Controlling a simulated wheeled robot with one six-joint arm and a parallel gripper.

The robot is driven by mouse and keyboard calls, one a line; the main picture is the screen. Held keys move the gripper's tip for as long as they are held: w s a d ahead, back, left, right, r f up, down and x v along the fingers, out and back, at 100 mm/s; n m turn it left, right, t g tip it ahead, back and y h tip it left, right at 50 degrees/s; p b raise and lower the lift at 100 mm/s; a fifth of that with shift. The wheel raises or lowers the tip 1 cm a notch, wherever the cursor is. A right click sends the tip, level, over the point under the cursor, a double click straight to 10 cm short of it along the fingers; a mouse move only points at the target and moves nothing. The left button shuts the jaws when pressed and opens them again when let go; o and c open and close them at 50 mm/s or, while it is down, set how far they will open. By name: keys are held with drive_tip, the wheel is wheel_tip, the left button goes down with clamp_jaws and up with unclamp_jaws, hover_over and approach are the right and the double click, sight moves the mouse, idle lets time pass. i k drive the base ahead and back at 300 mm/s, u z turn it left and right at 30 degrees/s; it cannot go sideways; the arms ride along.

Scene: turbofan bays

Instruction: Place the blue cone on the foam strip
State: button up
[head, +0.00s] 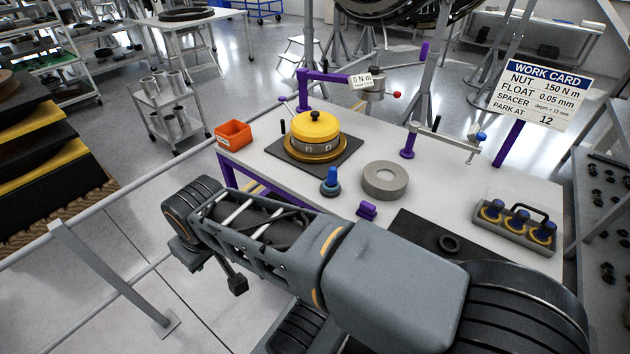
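The blue cone (331,180) stands upright on the light grey bench top, left of a thick grey ring and in front of the yellow-topped unit. It has a dark, wider foot. A dark flat strip (408,228) lies near the bench's front edge and may be the foam strip; a small black ring lies on it, and my arm hides part of it. My arm crosses the foreground, folded out to the left. A small dark end piece, apparently my gripper (237,285), hangs low in front of the bench, away from the cone. Its fingers cannot be made out.
A yellow-topped round unit (316,130) sits on a black mat. The grey ring (385,180), a small purple block (367,210) and an orange bin (234,134) share the bench. A grey tray (513,234) holds blue-and-gold pieces. A rail (100,215) runs at left.

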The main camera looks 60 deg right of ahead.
sight(412, 228)
drive_tip(key=u, duration=0.2)
drive_tip(key=i, duration=1.6)
drive_tip(key=z, duration=3.5)
